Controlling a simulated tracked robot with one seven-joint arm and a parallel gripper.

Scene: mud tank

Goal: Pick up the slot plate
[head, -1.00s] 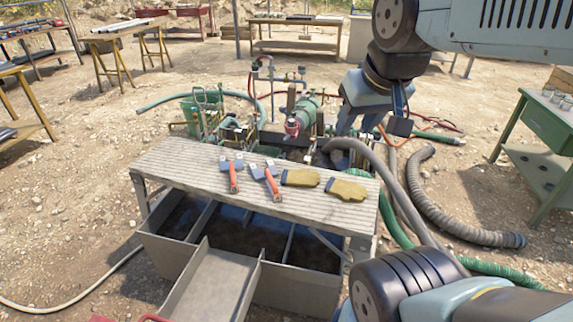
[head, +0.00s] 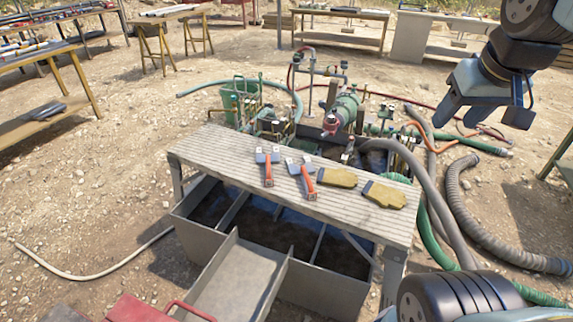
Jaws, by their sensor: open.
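I cannot pick out the slot plate for certain. On the ribbed bench top (head: 225,150) lie two tools with orange handles and blue-grey heads, a left one (head: 268,174) and a right one (head: 307,184). To their right lie two yellow-brown pieces, one (head: 337,177) nearer the tools and one (head: 384,195) near the bench's right end. My gripper (head: 488,112) hangs in the air at the upper right of the head view. Its jaws are apart and empty, well away from the bench items.
A tank with dark mud and divider walls (head: 233,240) lies under the bench. Behind it stand a green bucket (head: 240,104), valves and pipes. Grey hoses (head: 480,228) curve on the right. Work tables (head: 340,20) stand at the back. Gravel ground at left is mostly clear.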

